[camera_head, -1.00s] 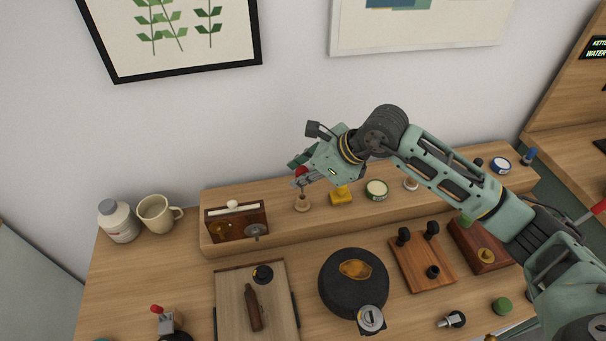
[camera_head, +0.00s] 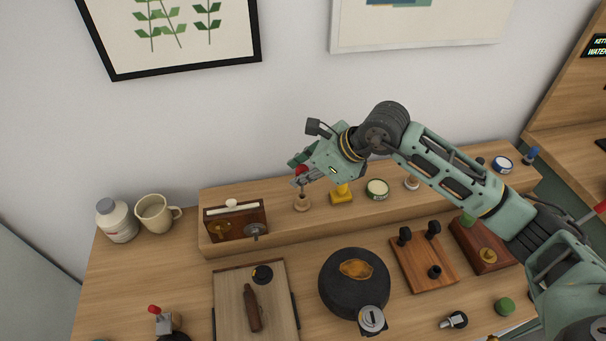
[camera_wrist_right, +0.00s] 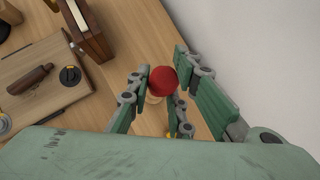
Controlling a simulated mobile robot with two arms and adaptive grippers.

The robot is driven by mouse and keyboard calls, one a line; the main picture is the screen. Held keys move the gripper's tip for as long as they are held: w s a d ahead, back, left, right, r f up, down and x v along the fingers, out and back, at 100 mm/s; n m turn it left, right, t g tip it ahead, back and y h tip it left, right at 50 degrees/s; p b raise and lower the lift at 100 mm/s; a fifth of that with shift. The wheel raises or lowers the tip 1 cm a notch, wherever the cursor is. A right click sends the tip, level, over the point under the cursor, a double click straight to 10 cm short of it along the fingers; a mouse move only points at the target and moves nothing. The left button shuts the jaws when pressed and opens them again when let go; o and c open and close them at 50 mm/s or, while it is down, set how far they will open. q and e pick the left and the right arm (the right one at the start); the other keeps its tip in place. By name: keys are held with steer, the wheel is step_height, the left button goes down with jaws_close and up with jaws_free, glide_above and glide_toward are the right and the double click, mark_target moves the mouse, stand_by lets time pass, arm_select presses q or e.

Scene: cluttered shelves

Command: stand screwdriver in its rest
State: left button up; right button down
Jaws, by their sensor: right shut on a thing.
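The screwdriver's red handle (camera_head: 301,170) is between the fingers of my right gripper (camera_head: 299,178), which is shut on it. Its thin shaft points down and looks upright. In the wrist view the round red handle end (camera_wrist_right: 162,80) shows between the fingers of the right gripper (camera_wrist_right: 158,84). The small round wooden rest (camera_head: 302,203) stands on the raised shelf directly below the handle. The shaft's lower end meets the rest in the head view; how deep it sits is hidden. The rest also shows partly in the wrist view (camera_wrist_right: 154,99). My left gripper is not in view.
On the shelf, a yellow block (camera_head: 341,195) and a green-rimmed tin (camera_head: 377,189) stand to the right of the rest. A dark wooden holder (camera_head: 236,222) stands to its left. A black round pot (camera_head: 354,281) and a board (camera_head: 256,330) lie below on the table.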

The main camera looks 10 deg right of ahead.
mark_target(302, 190)
steer(key=shift+f+b, duration=2.25)
steer(key=shift+f, duration=0.15)
steer(key=shift+s+f+b, duration=0.25)
steer(key=shift+f+b, duration=0.05)
steer(key=shift+f, duration=0.1)
stand_by(1.0)
steer(key=c, duration=1.6)
jaws_free()
steer(key=shift+w, duration=0.1)
steer(key=shift+o, duration=0.4)
steer(key=shift+w+r, duration=0.1)
steer(key=shift+r, duration=0.1)
steer(key=shift+d+r, duration=0.15)
steer(key=shift+r, duration=0.1)
steer(key=v, duration=1.1)
